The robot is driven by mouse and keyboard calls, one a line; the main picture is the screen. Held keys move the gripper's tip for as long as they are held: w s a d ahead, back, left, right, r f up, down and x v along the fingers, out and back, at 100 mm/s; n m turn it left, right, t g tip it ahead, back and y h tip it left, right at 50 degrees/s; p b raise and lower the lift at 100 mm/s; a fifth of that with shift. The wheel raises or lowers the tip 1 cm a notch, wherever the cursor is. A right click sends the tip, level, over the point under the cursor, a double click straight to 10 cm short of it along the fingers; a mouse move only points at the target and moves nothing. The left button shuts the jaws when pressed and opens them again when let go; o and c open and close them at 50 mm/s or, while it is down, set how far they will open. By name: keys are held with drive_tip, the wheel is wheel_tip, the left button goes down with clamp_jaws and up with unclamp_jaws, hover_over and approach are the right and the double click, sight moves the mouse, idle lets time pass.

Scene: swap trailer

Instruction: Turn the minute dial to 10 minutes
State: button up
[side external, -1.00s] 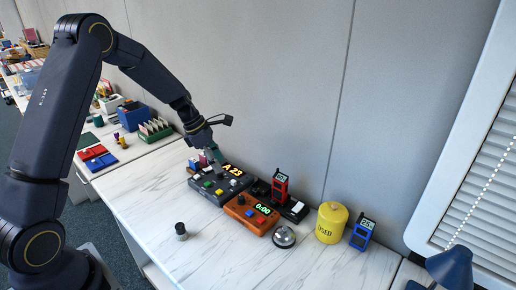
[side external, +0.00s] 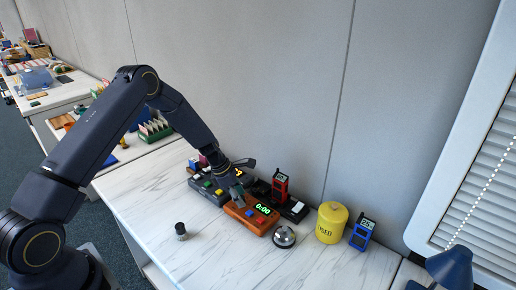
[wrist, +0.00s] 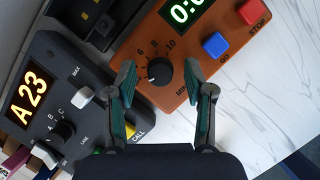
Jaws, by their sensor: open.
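The minute dial (wrist: 160,72) is a round black knob on the orange timer box (wrist: 205,73), with 6, 8 and 10 printed around its upper side in the wrist view. A small white mark on the knob lies at its lower left, away from the 10. My gripper (wrist: 161,72) is open, with one fingertip on each side of the dial; I cannot tell whether they touch it. In the side view the timer box (side external: 258,226) shows 0:00 and my gripper (side external: 238,198) is low over its left end, hiding the dial.
The timer has a blue GO button (wrist: 215,44) and a red STOP button (wrist: 251,12). A dark box (wrist: 48,78) showing A 23, with knobs and a CALL button, sits close on the left. A bell (side external: 284,236) and yellow canister (side external: 331,222) stand to the right.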

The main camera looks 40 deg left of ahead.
clamp_jaws()
idle(0.4)
